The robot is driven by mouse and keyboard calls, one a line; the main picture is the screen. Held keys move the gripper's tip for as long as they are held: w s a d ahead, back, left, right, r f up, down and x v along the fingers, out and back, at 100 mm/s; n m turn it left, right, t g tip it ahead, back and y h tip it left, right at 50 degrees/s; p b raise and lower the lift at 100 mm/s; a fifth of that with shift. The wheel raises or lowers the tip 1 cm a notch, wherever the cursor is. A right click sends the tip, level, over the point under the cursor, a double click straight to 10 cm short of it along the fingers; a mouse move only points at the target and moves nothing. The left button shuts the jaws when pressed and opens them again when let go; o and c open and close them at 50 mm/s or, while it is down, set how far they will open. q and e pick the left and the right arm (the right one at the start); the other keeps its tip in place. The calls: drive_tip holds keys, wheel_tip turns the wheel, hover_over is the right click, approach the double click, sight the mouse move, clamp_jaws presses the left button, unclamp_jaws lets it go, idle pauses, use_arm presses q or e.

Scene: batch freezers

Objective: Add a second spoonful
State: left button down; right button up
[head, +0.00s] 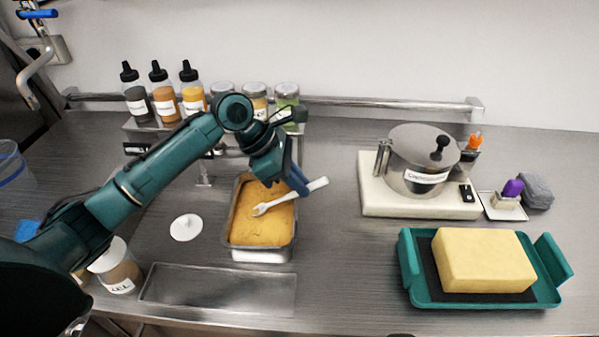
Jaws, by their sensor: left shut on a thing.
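My left gripper (300,186) is shut on the handle of a white spoon (285,200). It holds the spoon tilted over the metal pan (232,222) of yellow-orange contents (262,230). The spoon's bowl is at the left, low over or touching the surface; I cannot tell which. The handle's end sticks out past the pan's right edge. A white round lid (186,227) lies left of the pan. My right gripper is not in view.
A rack of squeeze bottles (165,97) and jars (287,95) stands behind the pan. An empty metal tray (215,288) lies in front. At the right are a lidded pot (415,170) on a cream base and a teal tray (425,290) with a yellow block (484,262).

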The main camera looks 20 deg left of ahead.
use_arm(q)
drive_tip(key=shift+a+f, duration=0.2)
drive_tip(key=shift+f, duration=0.05)
drive_tip(key=shift+s+a, duration=0.35)
drive_tip(key=shift+a, duration=0.5)
drive_tip(key=shift+w+d+f+y, duration=0.2)
drive_tip(key=shift+d+y, duration=0.25)
drive_tip(key=shift+y, duration=0.15)
drive_tip(key=shift+d+r, duration=0.1)
drive_tip(key=shift+r, duration=1)
drive_tip(key=shift+d+r, duration=0.15)
drive_tip(key=shift+r, duration=1)
drive_tip(key=shift+w+d+r+g, duration=0.1)
drive_tip(key=shift+d+r+g, duration=0.15)
drive_tip(key=shift+g, duration=0.05)
drive_tip(key=shift+d+y, duration=0.25)
drive_tip(key=shift+y, duration=0.25)
drive_tip(key=shift+w+d+r+g+y, duration=0.1)
drive_tip(key=shift+w+d+g+y, duration=0.15)
drive_tip(key=shift+d+y, duration=0.35)
drive_tip(key=shift+w+d+g+y, duration=0.1)
drive_tip(key=shift+d+g+y, duration=0.2)
drive_tip(key=shift+y, duration=0.5)
